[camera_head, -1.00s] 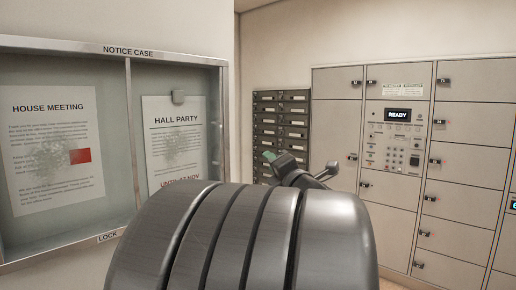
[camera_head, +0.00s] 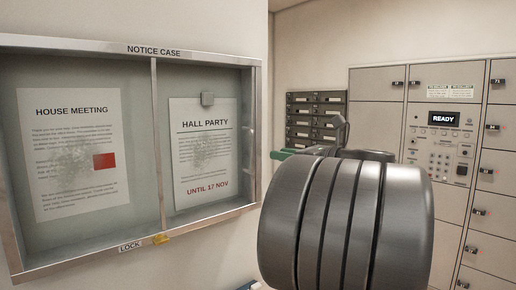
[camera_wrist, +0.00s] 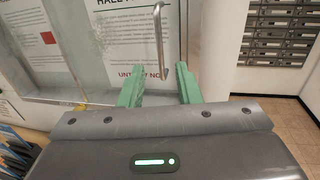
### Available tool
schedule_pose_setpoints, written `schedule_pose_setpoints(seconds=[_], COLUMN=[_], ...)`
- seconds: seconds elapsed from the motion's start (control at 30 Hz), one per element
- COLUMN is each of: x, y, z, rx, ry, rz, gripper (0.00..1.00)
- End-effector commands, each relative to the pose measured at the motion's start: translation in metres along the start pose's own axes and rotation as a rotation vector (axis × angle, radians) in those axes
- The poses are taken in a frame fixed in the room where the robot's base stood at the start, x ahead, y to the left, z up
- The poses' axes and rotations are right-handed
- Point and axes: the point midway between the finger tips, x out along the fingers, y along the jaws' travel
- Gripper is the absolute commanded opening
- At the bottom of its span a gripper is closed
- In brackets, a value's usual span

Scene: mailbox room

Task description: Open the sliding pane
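The notice case (camera_head: 152,50) hangs on the wall at left in the head view, with a metal frame and glass panes (camera_head: 140,215) over two papers. In the wrist view a slim vertical metal handle (camera_wrist: 158,40) stands out in front of the glass. My gripper (camera_wrist: 158,88) has two green fingers, apart and empty, pointing toward the case. The handle's lower end shows between the fingertips in the picture; I cannot tell whether they touch. In the head view a green finger (camera_head: 284,154) shows beside the case's right edge; my arm hides the rest.
A yellow item (camera_head: 161,239) sits by the LOCK label on the lower frame. Small dark mailboxes (camera_head: 316,103) and beige lockers (camera_head: 376,85) with a READY panel stand at right. Tiled floor (camera_wrist: 255,85) is open at right in the wrist view.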

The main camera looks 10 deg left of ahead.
Motion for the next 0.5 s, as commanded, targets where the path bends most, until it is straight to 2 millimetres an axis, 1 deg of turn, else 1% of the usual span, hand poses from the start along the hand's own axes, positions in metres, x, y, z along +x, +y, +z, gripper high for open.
schedule_pose_setpoints(seconds=[0.03,0.3,0.5], x=[0.01,0.057,0.08], y=[0.001,0.001,0.001], z=[0.002,0.002,0.002], rx=[0.002,0.002,0.001], ry=[0.001,0.0,-0.002], rz=[0.004,0.004,0.002], gripper=[0.31,0.31,0.31])
